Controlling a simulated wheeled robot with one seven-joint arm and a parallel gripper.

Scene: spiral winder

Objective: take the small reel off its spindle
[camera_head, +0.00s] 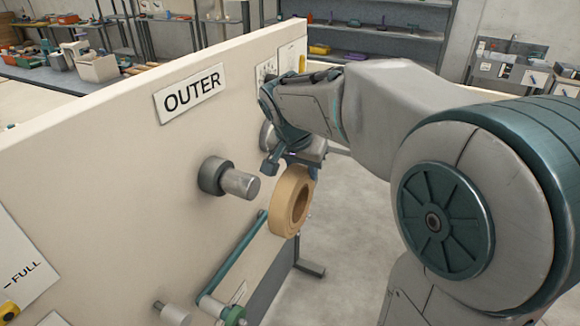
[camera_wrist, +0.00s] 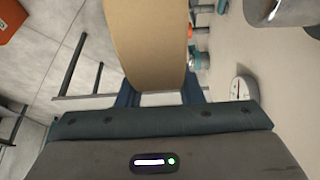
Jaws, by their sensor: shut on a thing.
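The small reel (camera_head: 281,205) is a tan ring with an open centre. It hangs below my gripper (camera_head: 303,166), apart from the panel face, with no spindle visible through its hole. In the wrist view the reel (camera_wrist: 148,40) fills the space between the fingers of my gripper (camera_wrist: 160,92), which is shut on its rim. A bare grey spindle (camera_head: 240,184) with a dark collar sticks out of the panel to the left of the reel. Another round grey fitting (camera_head: 266,137) is partly hidden behind my gripper.
The cream panel (camera_head: 120,170) bears an OUTER sign (camera_head: 192,95). A green-grey bar (camera_head: 238,262) with a green-ended roller (camera_head: 222,311) lies below the reel. Open floor (camera_head: 345,240) lies to the right of the panel. Shelves and benches stand behind.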

